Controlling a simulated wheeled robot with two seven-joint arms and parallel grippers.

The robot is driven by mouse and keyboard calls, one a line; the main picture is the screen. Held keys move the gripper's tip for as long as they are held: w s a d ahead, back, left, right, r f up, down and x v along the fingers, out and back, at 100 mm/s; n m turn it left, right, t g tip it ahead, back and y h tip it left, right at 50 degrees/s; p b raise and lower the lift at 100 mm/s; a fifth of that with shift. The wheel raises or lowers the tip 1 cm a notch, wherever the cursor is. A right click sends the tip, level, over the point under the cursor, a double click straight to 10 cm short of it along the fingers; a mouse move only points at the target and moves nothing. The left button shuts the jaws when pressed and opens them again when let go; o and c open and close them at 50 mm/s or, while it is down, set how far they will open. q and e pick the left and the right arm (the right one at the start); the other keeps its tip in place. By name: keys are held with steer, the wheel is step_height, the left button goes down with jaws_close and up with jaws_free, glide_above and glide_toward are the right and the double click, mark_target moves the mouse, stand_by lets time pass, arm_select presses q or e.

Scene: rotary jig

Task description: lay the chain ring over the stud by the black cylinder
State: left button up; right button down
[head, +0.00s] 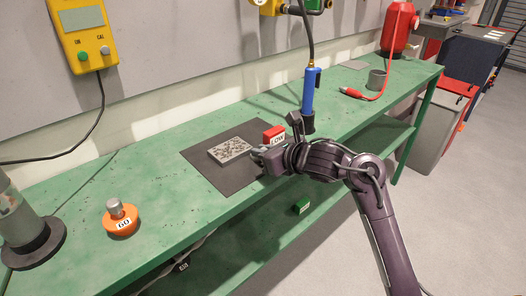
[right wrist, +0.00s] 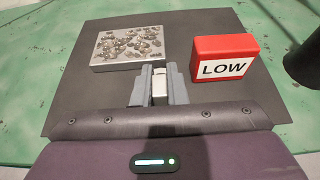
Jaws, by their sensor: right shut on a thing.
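My right gripper (head: 262,153) is low over the dark mat, beside a red block marked LOW (head: 274,135). In the right wrist view its jaws (right wrist: 160,88) are shut on a small pale metal piece (right wrist: 160,90), mostly hidden between the fingers. Just beyond the fingertips lies a grey slab (right wrist: 128,46) with a rough, speckled top; it also shows in the head view (head: 230,151). I cannot make out a chain ring or a stud. A black cylindrical end (head: 308,123) hangs under a blue tool; a black shape at the wrist view's right edge (right wrist: 304,64) may be it. My left gripper is out of view.
The dark mat (head: 205,170) lies on the green bench (head: 165,175). An orange base with a grey knob (head: 121,222) and a cylinder on a black foot (head: 35,250) stand at left.

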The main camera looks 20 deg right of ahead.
steer(key=c, duration=1.5)
jaws_free()
steer(key=shift+o, duration=0.2)
